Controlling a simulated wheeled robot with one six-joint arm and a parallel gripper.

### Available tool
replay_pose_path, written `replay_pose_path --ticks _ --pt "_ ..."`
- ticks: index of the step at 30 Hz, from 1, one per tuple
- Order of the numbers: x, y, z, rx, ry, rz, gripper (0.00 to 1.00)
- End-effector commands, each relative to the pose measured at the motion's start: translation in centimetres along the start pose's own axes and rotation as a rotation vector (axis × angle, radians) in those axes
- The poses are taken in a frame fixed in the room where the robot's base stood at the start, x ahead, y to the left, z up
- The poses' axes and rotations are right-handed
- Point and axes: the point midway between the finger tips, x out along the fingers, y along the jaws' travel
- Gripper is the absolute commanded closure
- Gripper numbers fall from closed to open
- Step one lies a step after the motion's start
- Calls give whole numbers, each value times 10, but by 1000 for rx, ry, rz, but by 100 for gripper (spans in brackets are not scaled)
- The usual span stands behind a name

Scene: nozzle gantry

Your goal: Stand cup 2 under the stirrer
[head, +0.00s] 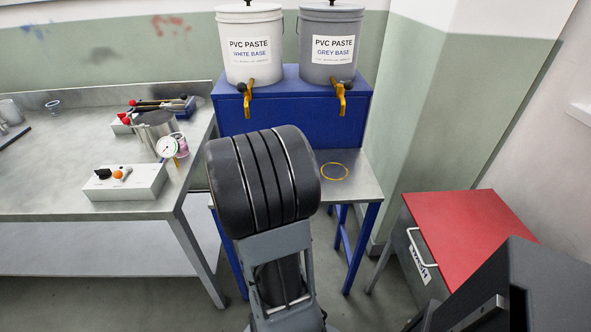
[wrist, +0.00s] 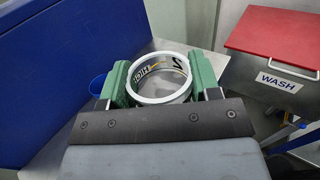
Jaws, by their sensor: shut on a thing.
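In the wrist view my gripper (wrist: 160,76) has its two green fingers shut on a clear cup with a white rim, cup 2 (wrist: 160,99). A dark "2" and the word "HIGH" show through its wall. The cup is seen from above, and I cannot tell what, if anything, is in it. In the head view my own arm hides the gripper and cup. I cannot make out the stirrer for sure; a dark flat base with a grey part (head: 12,134) stands at the far left of the bench, cut off by the frame.
The steel bench (head: 60,185) holds a switch box (head: 125,182), a metal pot (head: 155,130) with a gauge, and a pink-filled cup (head: 181,146). Paste buckets stand on a blue stand (head: 290,105); a yellow ring (head: 334,172) marks the shelf below. A red-lidded wash box (head: 465,235) stands right.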

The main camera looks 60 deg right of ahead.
Motion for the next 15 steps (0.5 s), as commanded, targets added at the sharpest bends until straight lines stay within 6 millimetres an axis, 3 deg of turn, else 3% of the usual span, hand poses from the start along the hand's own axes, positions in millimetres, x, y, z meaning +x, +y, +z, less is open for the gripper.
replay_pose_path --ticks 6,15 --pt "32 48 -28 -3 1 1 74" --pt "50 78 -70 -1 0 3 74"
